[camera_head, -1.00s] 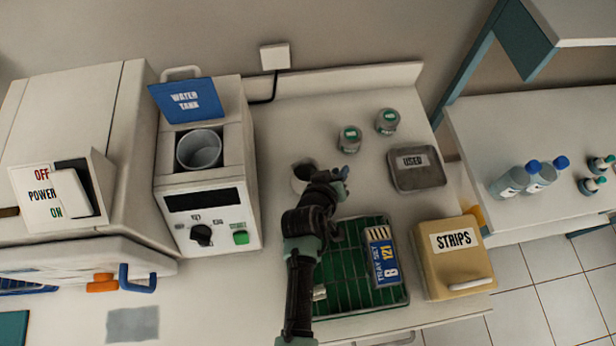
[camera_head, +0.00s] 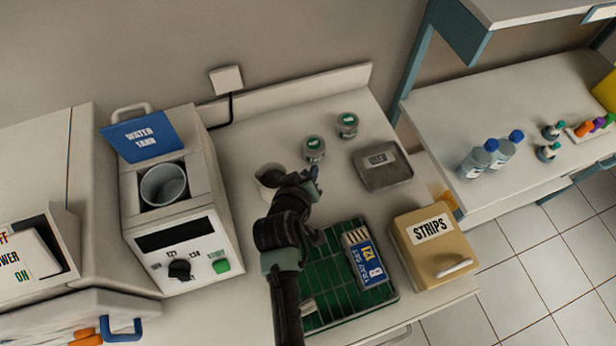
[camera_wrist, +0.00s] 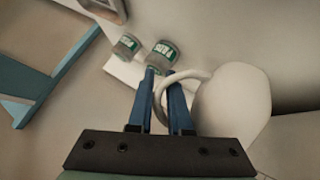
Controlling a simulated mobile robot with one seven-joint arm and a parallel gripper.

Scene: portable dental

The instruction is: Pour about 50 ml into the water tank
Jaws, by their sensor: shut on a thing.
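The water tank (camera_head: 163,185) is a round grey opening in the top of a white machine, with its blue "WATER TANK" lid (camera_head: 140,137) tipped up behind it. A white jug (camera_head: 268,180) is at the counter right of the machine, partly hidden by my gripper (camera_head: 312,182). In the wrist view, the blue fingers of my gripper (camera_wrist: 168,85) are shut on the looped handle of the white jug (camera_wrist: 235,105). The jug looks upright; whether it touches the counter and what is inside cannot be told.
Two green-labelled jars (camera_head: 314,148) and a "USED" tray (camera_head: 383,170) stand behind and right. A green rack (camera_head: 325,275) with a blue box lies in front, beside a "STRIPS" box (camera_head: 433,250). Counter between machine and jug is clear. Bottles (camera_head: 478,160) stand on the right-hand table.

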